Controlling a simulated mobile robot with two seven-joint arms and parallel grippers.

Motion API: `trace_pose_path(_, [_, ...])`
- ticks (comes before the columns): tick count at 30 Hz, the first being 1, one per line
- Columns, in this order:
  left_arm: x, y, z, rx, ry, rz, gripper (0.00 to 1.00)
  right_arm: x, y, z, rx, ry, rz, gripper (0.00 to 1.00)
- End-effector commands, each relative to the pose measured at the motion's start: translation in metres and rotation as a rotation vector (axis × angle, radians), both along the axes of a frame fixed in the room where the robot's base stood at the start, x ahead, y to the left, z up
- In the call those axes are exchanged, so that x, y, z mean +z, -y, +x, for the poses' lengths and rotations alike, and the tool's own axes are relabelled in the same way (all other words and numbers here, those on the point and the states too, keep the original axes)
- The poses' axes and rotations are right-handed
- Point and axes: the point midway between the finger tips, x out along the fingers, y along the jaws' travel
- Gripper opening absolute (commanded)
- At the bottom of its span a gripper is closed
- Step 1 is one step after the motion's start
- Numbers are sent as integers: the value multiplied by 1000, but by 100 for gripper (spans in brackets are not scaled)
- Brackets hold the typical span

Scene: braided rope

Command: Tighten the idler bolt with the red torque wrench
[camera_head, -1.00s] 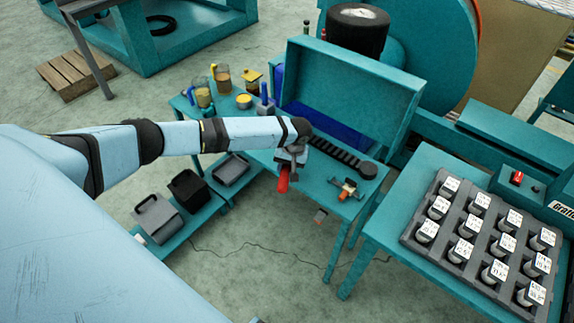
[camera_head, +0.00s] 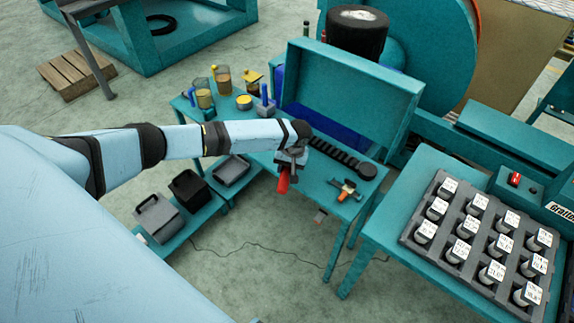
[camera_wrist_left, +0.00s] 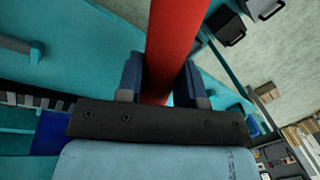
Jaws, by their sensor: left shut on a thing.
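My left gripper (camera_head: 287,165) is shut on the red torque wrench (camera_head: 283,182), over the front edge of the teal workbench (camera_head: 318,186). In the left wrist view the wrench's red shaft (camera_wrist_left: 172,50) stands between the two fingers (camera_wrist_left: 160,85) and runs out of the top of the picture. The wrench's far end is hidden in that view. I cannot make out the idler bolt in either view. My right gripper is not in view.
A dark toothed strip (camera_head: 343,157) and a small orange-and-grey tool (camera_head: 345,190) lie on the bench. An upright teal panel (camera_head: 350,92) stands behind. A grey tray of labelled cylinders (camera_head: 410,237) is on the right table. Bins (camera_head: 158,216) stand low on the left.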

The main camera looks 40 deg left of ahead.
Motion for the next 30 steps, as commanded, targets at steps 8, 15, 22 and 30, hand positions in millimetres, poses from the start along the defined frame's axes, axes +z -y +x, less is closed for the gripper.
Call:
trace_pose_path(8, [1,0,1,0,1,0,0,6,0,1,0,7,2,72])
trace_pose_path(15, [-1,0,1,0,2,0,0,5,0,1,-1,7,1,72])
trace_pose_path(22, [-6,0,1,1,2,0,0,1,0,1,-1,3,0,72])
trace_pose_path(30, [-13,0,1,2,2,0,0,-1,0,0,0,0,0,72])
